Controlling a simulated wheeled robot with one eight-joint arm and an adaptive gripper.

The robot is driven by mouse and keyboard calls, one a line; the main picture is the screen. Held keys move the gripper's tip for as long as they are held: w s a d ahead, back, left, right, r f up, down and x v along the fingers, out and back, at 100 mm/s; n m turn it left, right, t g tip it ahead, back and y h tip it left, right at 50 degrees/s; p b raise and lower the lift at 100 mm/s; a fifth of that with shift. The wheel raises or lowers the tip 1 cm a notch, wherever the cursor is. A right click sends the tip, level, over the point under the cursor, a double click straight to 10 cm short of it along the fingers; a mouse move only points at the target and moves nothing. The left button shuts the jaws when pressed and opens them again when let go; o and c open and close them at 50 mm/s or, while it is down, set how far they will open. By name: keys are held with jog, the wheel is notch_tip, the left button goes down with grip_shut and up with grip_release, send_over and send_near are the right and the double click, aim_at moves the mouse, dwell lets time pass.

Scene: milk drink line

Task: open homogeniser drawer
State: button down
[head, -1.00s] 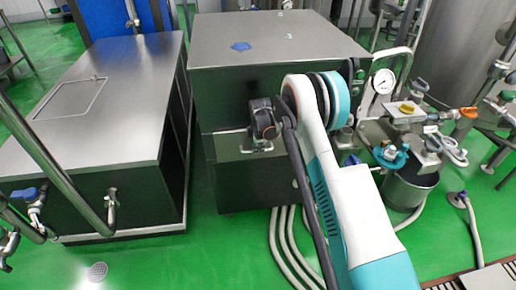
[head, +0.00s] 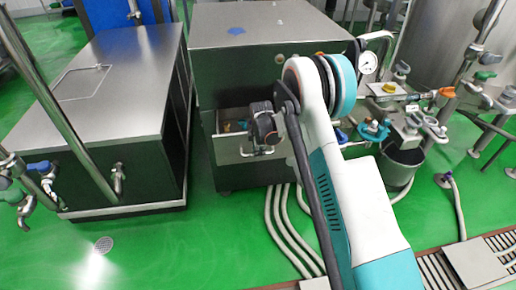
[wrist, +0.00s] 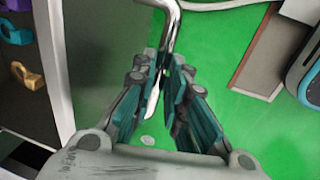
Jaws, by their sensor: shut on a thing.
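The homogeniser is a large dark steel cabinet (head: 275,25) in the middle of the head view. Its drawer (head: 232,172) stands partly open, and small coloured items show inside behind the front. My gripper (head: 262,150) is at the drawer front, partly hidden by my arm. In the wrist view my gripper (wrist: 166,72) is shut on the bent metal handle (wrist: 172,22), which runs between the fingers. The drawer's front panel (wrist: 58,60) is at the left there, with purple, yellow and teal pieces (wrist: 25,75) inside.
A low steel-topped cabinet (head: 100,75) stands to the left, with a pipe in front. A gauge (head: 368,63), valves and a grey bucket (head: 400,165) are at the right.

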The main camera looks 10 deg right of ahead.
jog(key=shift+s, duration=1.1)
jog(key=c, duration=1.6)
grip_release()
notch_tip(320, 180, up, 12)
jog(key=s, duration=0.2)
jog(key=shift+s+f, duration=0.15)
